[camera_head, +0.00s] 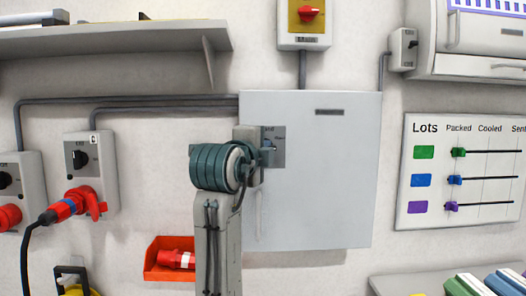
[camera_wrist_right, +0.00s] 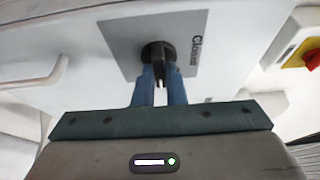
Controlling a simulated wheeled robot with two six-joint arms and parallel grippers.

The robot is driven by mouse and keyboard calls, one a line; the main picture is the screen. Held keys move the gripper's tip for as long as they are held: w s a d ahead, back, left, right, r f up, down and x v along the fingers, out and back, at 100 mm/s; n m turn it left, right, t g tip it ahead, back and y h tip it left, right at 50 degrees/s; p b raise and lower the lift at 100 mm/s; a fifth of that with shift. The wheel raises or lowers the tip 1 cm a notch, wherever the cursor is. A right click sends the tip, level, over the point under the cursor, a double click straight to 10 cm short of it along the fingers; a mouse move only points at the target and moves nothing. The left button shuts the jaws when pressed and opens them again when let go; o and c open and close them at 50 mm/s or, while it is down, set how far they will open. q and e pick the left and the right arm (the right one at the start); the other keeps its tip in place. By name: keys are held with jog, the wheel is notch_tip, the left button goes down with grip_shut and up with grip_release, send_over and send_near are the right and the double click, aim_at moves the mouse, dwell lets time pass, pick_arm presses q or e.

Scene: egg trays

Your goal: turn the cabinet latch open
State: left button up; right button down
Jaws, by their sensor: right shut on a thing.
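The grey cabinet (camera_head: 335,170) is mounted on the wall with its door shut. Its latch plate (camera_head: 278,160) is near the door's left edge, partly hidden behind my right arm. In the right wrist view the black latch knob (camera_wrist_right: 158,50) sits on a grey plate (camera_wrist_right: 190,30) with a "Close" label, partly cut off. My right gripper (camera_wrist_right: 159,73) has its two blue fingers shut on the knob. In the head view the right gripper (camera_head: 267,150) is at the plate, its fingers mostly hidden. My left gripper is not in view.
A vertical door handle (camera_head: 258,215) is below the latch. A red-and-yellow switch (camera_head: 308,14) is above the cabinet. Sockets with red plugs (camera_head: 75,205) are on the left, a red bin (camera_head: 160,270) below, and a Lots board (camera_head: 460,170) on the right.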

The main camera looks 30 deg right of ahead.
jog(key=c, duration=1.5)
grip_release()
pick_arm(q)
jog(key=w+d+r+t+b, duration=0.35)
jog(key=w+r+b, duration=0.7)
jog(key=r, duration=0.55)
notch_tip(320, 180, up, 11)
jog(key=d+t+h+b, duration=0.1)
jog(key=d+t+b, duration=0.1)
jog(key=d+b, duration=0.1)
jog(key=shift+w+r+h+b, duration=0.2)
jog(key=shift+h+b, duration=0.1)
jog(key=shift+b, duration=0.15)
pick_arm(e)
jog(key=shift+v, duration=5.35)
